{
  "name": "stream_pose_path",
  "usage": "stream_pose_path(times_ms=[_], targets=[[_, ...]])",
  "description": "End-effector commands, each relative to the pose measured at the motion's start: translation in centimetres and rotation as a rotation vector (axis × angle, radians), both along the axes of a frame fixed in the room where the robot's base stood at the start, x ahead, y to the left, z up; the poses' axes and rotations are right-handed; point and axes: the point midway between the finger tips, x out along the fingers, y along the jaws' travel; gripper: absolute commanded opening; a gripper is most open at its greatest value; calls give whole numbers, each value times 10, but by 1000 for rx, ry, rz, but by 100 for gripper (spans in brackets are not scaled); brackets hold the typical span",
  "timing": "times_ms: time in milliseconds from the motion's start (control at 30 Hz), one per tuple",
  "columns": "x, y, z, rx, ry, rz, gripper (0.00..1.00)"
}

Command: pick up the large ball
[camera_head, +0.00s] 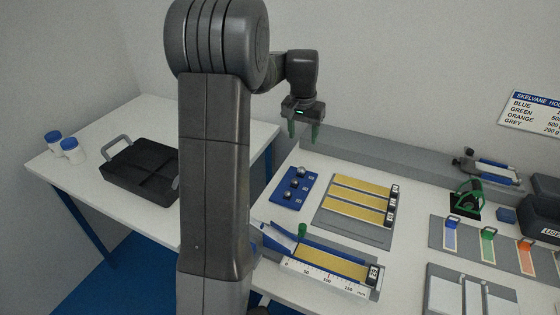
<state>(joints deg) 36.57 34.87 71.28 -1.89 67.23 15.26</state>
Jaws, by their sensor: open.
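The balls are too small here to tell surely which is the large one. My gripper (303,133) points down with its two green fingers apart and nothing between them. In the picture it is above the holder, in front of the bench's back ledge, clear of the balls.
Yellow strips on a grey tray (322,211) lie right of the holder. A ruled track (330,262) with a blue ramp (276,236) is in front.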

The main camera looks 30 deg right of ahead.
Motion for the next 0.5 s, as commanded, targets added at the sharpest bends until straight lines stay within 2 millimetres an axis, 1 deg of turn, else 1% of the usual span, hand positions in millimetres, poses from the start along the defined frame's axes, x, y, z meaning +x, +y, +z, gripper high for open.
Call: stream_pose_path(times_ms=[67,133,400,500], targets=[[1,-3,-6,0,0,-4,52],[1,-4,-16,1,2,-5,52],[5,-7,-67,1,2,-3,52],[6,-8,-79,0,1,-3,52]])
